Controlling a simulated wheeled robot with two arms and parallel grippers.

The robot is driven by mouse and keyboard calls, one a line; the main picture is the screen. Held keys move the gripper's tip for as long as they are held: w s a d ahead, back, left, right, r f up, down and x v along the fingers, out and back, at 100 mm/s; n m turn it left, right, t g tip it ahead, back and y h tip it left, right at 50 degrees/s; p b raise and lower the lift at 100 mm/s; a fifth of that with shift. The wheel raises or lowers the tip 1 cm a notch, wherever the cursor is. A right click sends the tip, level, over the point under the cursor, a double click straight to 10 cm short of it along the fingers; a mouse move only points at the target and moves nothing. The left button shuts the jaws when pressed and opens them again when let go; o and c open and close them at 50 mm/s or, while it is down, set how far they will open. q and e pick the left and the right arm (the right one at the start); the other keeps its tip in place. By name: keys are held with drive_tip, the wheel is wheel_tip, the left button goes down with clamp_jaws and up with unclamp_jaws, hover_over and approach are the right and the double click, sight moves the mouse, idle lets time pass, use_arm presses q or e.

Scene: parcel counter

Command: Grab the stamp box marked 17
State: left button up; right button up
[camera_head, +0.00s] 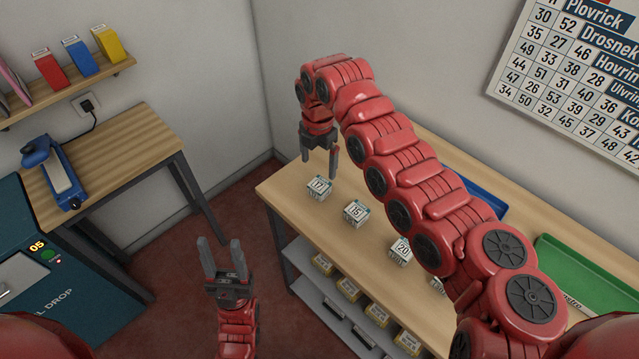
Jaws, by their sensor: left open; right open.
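The stamp box marked 17 (319,188) is a small white cube with teal markings. It sits near the left end of the wooden counter (283,194). My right gripper (320,173) points down just above and behind it, its two fingers apart; I cannot tell whether they touch the box. My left gripper (218,243) is open and empty, pointing up over the floor in front of the counter.
Similar boxes marked 15 (356,212) and 20 (401,250) stand to the right, with another partly hidden by my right arm. A blue tray (484,198) and a green tray (583,281) lie further right. Yellow boxes (347,289) fill the shelf below.

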sight(320, 184)
wheel_tip(320, 184, down, 3)
drive_tip(key=shift+f+p, duration=0.1)
drive_tip(key=shift+p, duration=0.3)
drive_tip(key=shift+s+f+p, duration=0.1)
drive_tip(key=shift+f+p, duration=0.25)
drive_tip(key=shift+p, duration=0.1)
wheel_tip(320, 184, down, 4)
drive_tip(key=shift+s+d+f+p, duration=0.15)
drive_tip(key=shift+f+p, duration=0.1)
drive_tip(key=shift+p, duration=0.85)
drive_tip(key=shift+f, duration=0.1)
drive_tip(key=c, duration=1.5)
